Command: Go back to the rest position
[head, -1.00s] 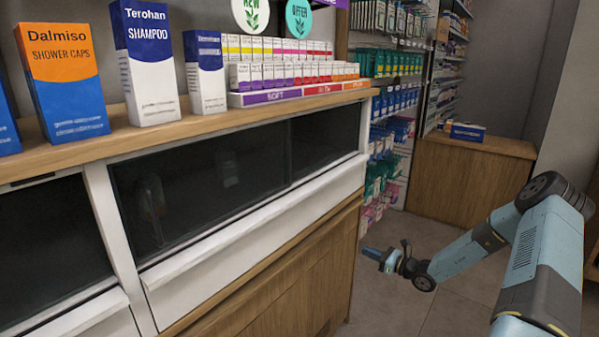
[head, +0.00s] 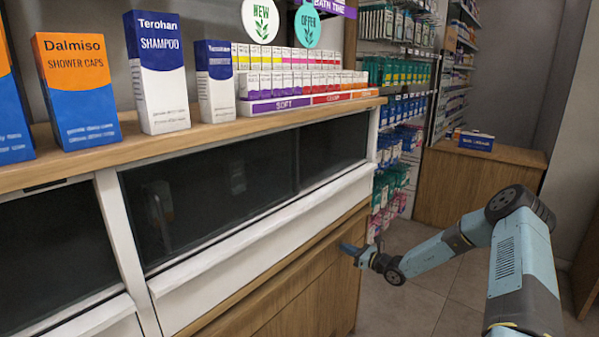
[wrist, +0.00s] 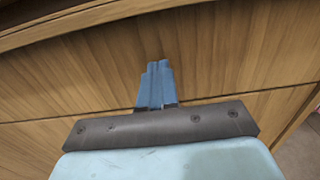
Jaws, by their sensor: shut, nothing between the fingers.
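My gripper (head: 345,248) is at the end of my blue-grey arm in the head view, low at the right end of the counter. In the wrist view its blue fingers (wrist: 157,84) are together with nothing between them. They point at the wooden front of the counter (wrist: 225,55). I cannot tell how wide the gap to the wood is. No object is held.
The shelf top (head: 150,152) holds an orange-and-blue Dalmiso box (head: 77,90), a Terohan shampoo box (head: 157,72) and rows of small boxes (head: 300,84). Dark glass panels (head: 215,190) sit below. A wooden cabinet (head: 470,188) stands behind right. The floor (head: 410,305) beside the counter is clear.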

